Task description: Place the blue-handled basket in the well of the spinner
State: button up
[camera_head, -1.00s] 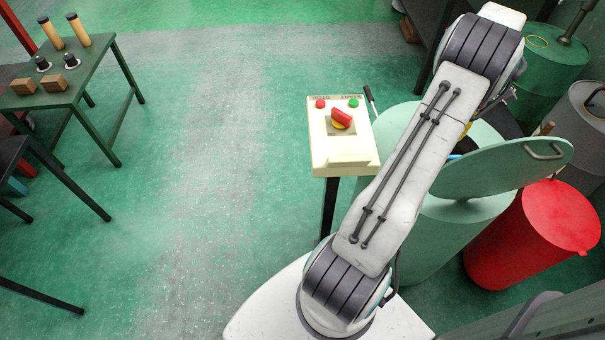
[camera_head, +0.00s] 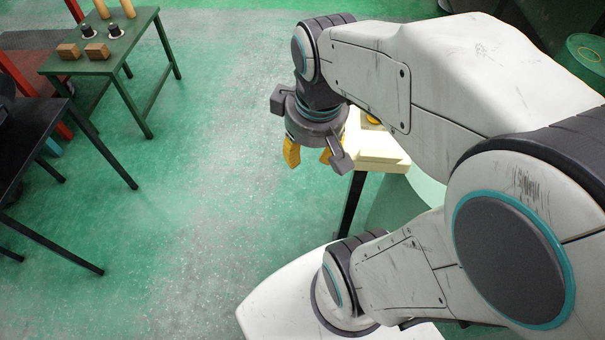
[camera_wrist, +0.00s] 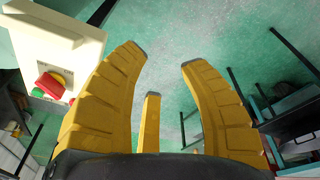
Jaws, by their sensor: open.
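My gripper (camera_head: 308,160) hangs at the middle of the head view, pointing down, just left of the control box (camera_head: 382,148). Its yellow fingers are spread and empty, as the wrist view also shows (camera_wrist: 162,60). Only part of the pale green body of the spinner (camera_head: 392,212) shows, below and right of the control box. No blue-handled basket can be made out in either view now.
The cream control box, with red and green buttons, is close at upper left in the wrist view (camera_wrist: 50,50). A green table (camera_head: 120,45) with wooden blocks and cylinders stands upper left, a black table (camera_head: 30,130) below it. Open floor (camera_head: 210,170) lies between.

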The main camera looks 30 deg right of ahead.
jog(key=shift+m, duration=0.6)
jog(key=s+a, duration=0.1)
jog(key=s, duration=0.1)
jog(key=s+a+f, duration=0.1)
jog(key=a, duration=0.1)
jog(key=shift+s+a+f, duration=0.15)
jog(key=shift+s+a, duration=0.15)
jog(key=shift+s, duration=0.05)
